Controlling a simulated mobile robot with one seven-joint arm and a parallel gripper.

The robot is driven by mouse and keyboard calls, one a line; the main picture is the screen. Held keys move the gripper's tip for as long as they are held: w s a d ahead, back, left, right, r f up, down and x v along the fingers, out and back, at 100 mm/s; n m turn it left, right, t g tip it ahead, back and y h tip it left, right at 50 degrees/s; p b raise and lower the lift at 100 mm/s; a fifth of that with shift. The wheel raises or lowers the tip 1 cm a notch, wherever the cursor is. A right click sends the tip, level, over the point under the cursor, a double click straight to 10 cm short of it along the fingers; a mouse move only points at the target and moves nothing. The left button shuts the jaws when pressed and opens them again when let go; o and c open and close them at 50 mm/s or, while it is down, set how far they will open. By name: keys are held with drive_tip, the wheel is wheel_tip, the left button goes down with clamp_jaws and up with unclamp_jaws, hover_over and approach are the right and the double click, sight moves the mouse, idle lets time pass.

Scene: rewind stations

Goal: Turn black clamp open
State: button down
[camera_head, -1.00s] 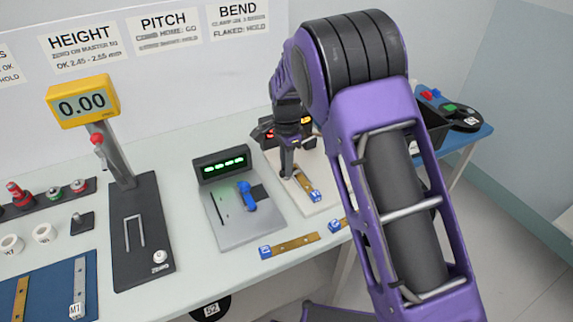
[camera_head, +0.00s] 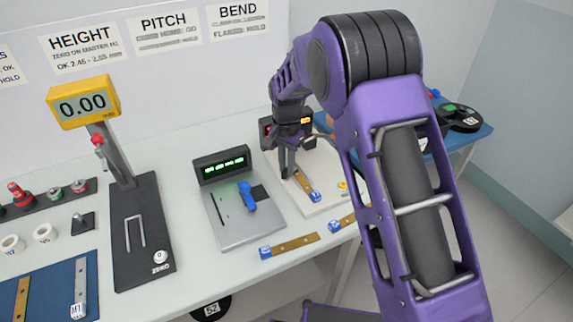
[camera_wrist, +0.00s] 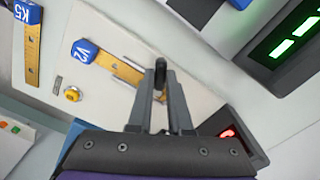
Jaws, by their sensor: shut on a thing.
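The black clamp (camera_wrist: 160,68) shows as a dark rounded handle between my fingertips in the wrist view. My gripper (camera_wrist: 160,82) is shut on it. In the head view my gripper (camera_head: 288,168) reaches down to the pale bend station plate (camera_head: 318,205), and the clamp is mostly hidden there by my fingers. A brass strip with a blue tag (camera_head: 315,197) lies on the plate beside the clamp; its tag reads V2 in the wrist view (camera_wrist: 82,53). I cannot tell how far the clamp is turned.
A yellow knob (camera_wrist: 72,95) sits on the same plate. A box with a red display (camera_wrist: 228,133) stands close to my gripper. The grey pitch station (camera_head: 240,215) with green lights is at left in the head view. Tagged brass strips (camera_head: 290,245) lie along the front.

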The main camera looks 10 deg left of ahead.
drive_tip(key=n, duration=1.2)
idle(0.5)
drive_tip(key=c, duration=0.8)
unclamp_jaws()
drive_tip(key=shift+c, duration=0.2)
drive_tip(key=shift+r, duration=0.15)
wheel_tip(320, 180, up, 17)
drive_tip(key=p, duration=0.1)
drive_tip(key=shift+p, duration=0.35)
drive_tip(key=shift+r, duration=0.15)
